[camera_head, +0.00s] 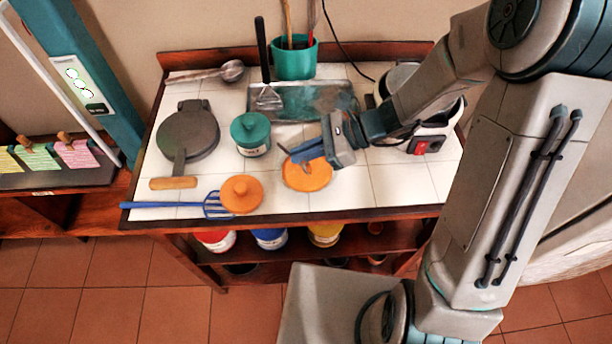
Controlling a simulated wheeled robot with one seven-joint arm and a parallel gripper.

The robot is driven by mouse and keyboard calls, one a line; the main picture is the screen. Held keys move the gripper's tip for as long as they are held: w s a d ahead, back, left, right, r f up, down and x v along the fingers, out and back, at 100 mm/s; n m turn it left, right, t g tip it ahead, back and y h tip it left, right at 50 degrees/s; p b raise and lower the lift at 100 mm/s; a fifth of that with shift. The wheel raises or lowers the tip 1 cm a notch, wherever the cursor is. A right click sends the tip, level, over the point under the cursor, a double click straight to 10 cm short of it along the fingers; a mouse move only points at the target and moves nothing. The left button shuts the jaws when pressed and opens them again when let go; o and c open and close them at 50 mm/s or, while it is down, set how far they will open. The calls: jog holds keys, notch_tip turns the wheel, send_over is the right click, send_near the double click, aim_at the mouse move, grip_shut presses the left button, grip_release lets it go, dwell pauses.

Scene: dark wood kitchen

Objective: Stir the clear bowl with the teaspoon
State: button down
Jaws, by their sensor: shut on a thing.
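My gripper (300,152) reaches in from the right, its blue fingers pointing left and low over the counter. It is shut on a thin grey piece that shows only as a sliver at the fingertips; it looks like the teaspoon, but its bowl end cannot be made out. Just below the fingers is a round orange shape (308,178), partly covered by the gripper. I cannot tell whether this is the clear bowl with orange contents or a flat orange lid. No other clear bowl can be made out.
The front right counter is clear.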

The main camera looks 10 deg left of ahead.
dwell(0.3)
notch_tip(320, 180, up, 7)
jog(key=p, duration=0.6)
jog(key=shift+r, duration=0.2)
dwell(0.3)
notch_tip(320, 180, up, 4)
jog(key=p, duration=0.3)
jog(key=shift+p, duration=0.3)
dwell(0.4)
